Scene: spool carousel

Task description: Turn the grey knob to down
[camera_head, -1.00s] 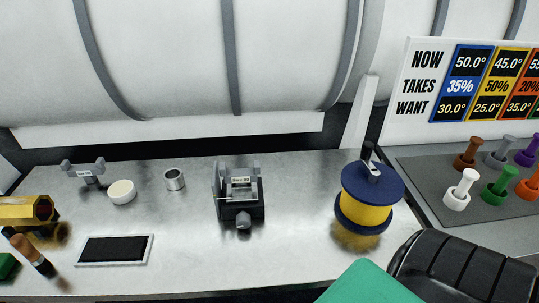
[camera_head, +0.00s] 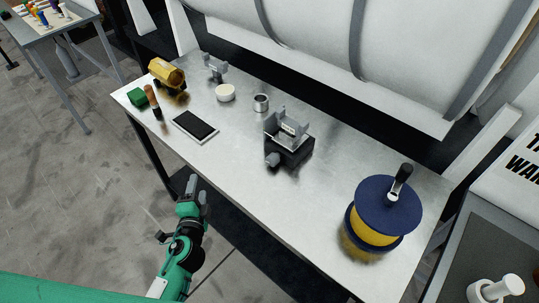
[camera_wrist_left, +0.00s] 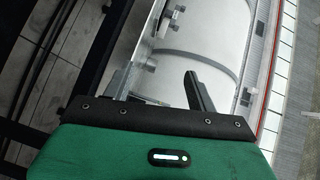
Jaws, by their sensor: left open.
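The grey knob (camera_head: 272,160) sticks out of the front of a dark grey box-shaped device (camera_head: 290,147) with an upright grey bracket and a small white label. The device stands in the middle of the metal table. Which way the knob points is too small to tell. My left gripper (camera_head: 194,190) is open and empty, off the table's front edge, below and left of the knob and well apart from it. In the left wrist view, one dark finger (camera_wrist_left: 199,92) shows clearly, with the table tilted beyond. My right gripper is out of view.
A blue and yellow spool with a crank (camera_head: 378,215) stands on the table's right part. A metal cup (camera_head: 261,102), a cream round piece (camera_head: 225,93), a black-faced tray (camera_head: 195,125) and a yellow part (camera_head: 165,73) lie left. Bare table lies before the device.

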